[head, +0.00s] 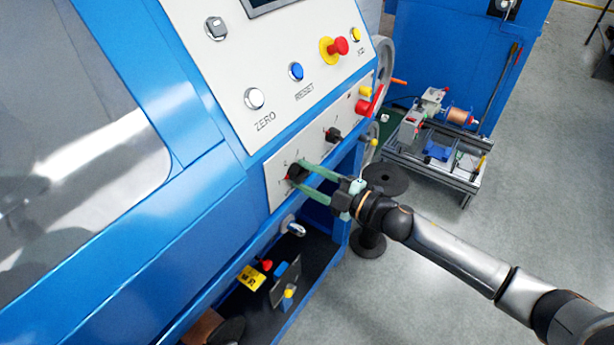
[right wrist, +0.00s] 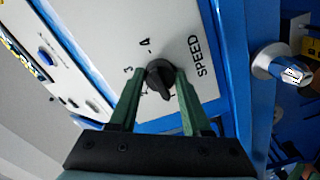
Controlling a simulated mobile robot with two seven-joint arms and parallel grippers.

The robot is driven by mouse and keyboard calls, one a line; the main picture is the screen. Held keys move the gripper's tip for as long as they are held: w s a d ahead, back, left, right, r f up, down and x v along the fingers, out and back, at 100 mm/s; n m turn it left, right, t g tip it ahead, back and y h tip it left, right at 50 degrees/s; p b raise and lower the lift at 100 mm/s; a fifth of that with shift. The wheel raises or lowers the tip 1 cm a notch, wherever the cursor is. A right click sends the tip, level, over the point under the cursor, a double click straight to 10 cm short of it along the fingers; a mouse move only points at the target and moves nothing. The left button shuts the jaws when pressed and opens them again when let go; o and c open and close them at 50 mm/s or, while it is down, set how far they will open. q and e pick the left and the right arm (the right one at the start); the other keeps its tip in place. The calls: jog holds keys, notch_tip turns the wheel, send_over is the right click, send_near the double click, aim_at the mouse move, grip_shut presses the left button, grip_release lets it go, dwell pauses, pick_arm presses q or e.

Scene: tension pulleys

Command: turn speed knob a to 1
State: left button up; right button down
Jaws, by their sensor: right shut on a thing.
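The speed knob (head: 295,172) is a black knob on the white lower panel of the blue machine. In the right wrist view the knob (right wrist: 160,78) sits between the green fingers of my right gripper (right wrist: 155,95), with SPEED printed beside it and the marks 3 and 4 readable. The fingers hide part of the dial. My right gripper (head: 308,182) reaches in from the right and is shut on the knob. A second black knob (head: 333,134) is farther up the same panel. My left gripper is not in view.
A red handle (head: 370,102) and a red mushroom button (head: 340,46) are farther up the machine. A metal lever (head: 293,228) sticks out below the panel. A black shelf (head: 300,258) holds small items. A low frame cart (head: 432,160) stands on the floor at right.

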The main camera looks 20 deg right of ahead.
jog(key=shift+c, duration=1.8)
grip_release()
jog(key=b+v, duration=0.1)
jog(key=v, duration=1.1)
jog(key=shift+s+d, duration=0.2)
jog(key=s+a+f+m+g+h+p, duration=0.1)
jog(key=s+a+f+m+g+h, duration=0.1)
jog(key=s+f+m, duration=0.6)
jog(key=s+a+f+m+g+h+p, duration=0.2)
jog(key=s+a+f+m+h, duration=0.3)
jog(key=f+m, duration=0.4)
notch_tip(320, 180, down, 4)
jog(key=s+g+h, duration=0.1)
jog(key=s, duration=0.1)
jog(key=shift+s+f+m+h, duration=0.15)
jog(key=shift+s+m+h, duration=0.15)
jog(key=shift+s+m, duration=0.1)
